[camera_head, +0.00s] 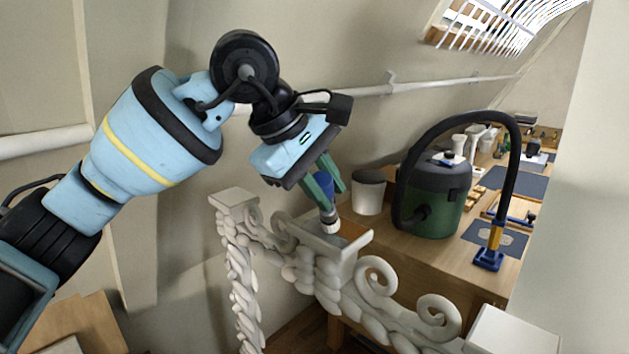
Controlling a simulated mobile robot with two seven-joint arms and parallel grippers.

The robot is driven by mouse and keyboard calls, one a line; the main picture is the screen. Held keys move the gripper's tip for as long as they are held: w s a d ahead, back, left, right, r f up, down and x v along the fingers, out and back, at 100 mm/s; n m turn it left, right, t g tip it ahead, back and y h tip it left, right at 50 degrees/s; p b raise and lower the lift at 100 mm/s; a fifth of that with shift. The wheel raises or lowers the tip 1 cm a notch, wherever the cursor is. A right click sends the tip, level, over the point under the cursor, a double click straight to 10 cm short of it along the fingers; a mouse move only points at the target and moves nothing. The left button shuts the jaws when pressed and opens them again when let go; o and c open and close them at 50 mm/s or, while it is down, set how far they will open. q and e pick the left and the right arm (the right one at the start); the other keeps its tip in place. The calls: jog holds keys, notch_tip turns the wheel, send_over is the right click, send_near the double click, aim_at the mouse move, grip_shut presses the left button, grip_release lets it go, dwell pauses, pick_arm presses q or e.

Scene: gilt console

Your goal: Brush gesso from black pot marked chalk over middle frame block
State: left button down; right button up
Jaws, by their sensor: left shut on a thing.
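My left gripper (328,178) reaches in from the left and is shut on a brush (327,190) with a blue handle. The brush points down, and its pale bristle end is at the top of the middle frame block (345,252); I cannot tell whether it touches. That block sits in a white carved scroll frame (330,290) and has a greyish patch on top. A left end block (233,197) and a right end block (512,333) also show. I cannot make out a black pot marked chalk. My right gripper is not in view.
A white bucket (368,192) and a green and black vacuum (436,196) stand on the wooden bench (400,240) close behind the frame. The vacuum's black hose arches to a blue and yellow nozzle (490,252). Dark mats (517,184) and tools lie farther back. A wall rail (400,86) runs behind.

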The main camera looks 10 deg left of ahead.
pick_arm(q)
jog(key=shift+s+d+f, duration=0.1)
jog(key=shift+d+f, duration=0.05)
jog(key=shift+d, duration=0.05)
jog(key=shift+s+d, duration=0.1)
jog(key=shift+s+d, duration=0.35)
jog(key=shift+d, duration=0.25)
jog(key=shift+s+d, duration=0.35)
jog(key=shift+d, duration=0.2)
jog(key=shift+w+a+r, duration=0.1)
jog(key=shift+r, duration=0.1)
jog(key=shift+w+a, duration=0.65)
jog(key=shift+a, duration=0.35)
jog(key=shift+w+a, duration=0.1)
jog(key=shift+a, duration=0.1)
